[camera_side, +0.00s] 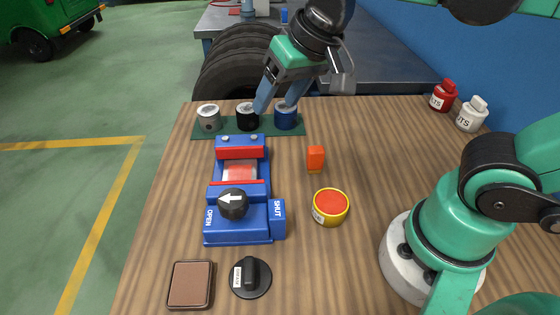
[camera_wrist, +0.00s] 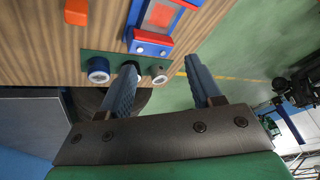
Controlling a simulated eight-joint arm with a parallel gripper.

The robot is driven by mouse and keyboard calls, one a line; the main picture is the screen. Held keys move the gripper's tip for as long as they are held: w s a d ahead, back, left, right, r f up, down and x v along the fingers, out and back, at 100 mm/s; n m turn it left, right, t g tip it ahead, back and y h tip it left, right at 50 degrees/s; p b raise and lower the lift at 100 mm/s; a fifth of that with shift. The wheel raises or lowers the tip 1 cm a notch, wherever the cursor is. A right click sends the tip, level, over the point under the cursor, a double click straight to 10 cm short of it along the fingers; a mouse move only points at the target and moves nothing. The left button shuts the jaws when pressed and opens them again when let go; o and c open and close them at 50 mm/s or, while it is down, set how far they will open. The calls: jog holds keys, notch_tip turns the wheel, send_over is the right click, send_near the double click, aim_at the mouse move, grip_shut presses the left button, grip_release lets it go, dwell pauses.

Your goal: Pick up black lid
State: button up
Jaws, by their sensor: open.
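A round black disc with a raised grip and a white label, which looks like the black lid (camera_side: 250,277), lies at the table's near edge in the side view. A black cylinder (camera_side: 246,117) stands between a silver cylinder (camera_side: 209,118) and a blue cylinder (camera_side: 286,117) on a green strip (camera_side: 234,128). My gripper (camera_side: 276,104) is open and empty at this far row, well away from the disc. In the wrist view my gripper (camera_wrist: 161,62) has its fingers spread; one finger largely hides the black cylinder. The disc does not show in that view.
A blue and red device (camera_side: 237,238) with an arrow knob stands mid-table. An orange block (camera_side: 315,159), a red and yellow round tin (camera_side: 331,206) and a brown square pad (camera_side: 190,285) lie around it. Red and white bottles (camera_side: 471,114) stand at the back right.

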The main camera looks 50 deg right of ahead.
jog(key=s+a+m+g, duration=0.2)
jog(key=a+m+g, duration=0.1)
jog(key=a, duration=0.5)
jog(key=m+g+h, duration=0.1)
jog(key=m+g, duration=0.1)
jog(key=m, duration=0.2)
send_over(249, 260)
notch_tip(249, 260, down, 11)
jog(key=shift+f, duration=3.2)
grip_shut()
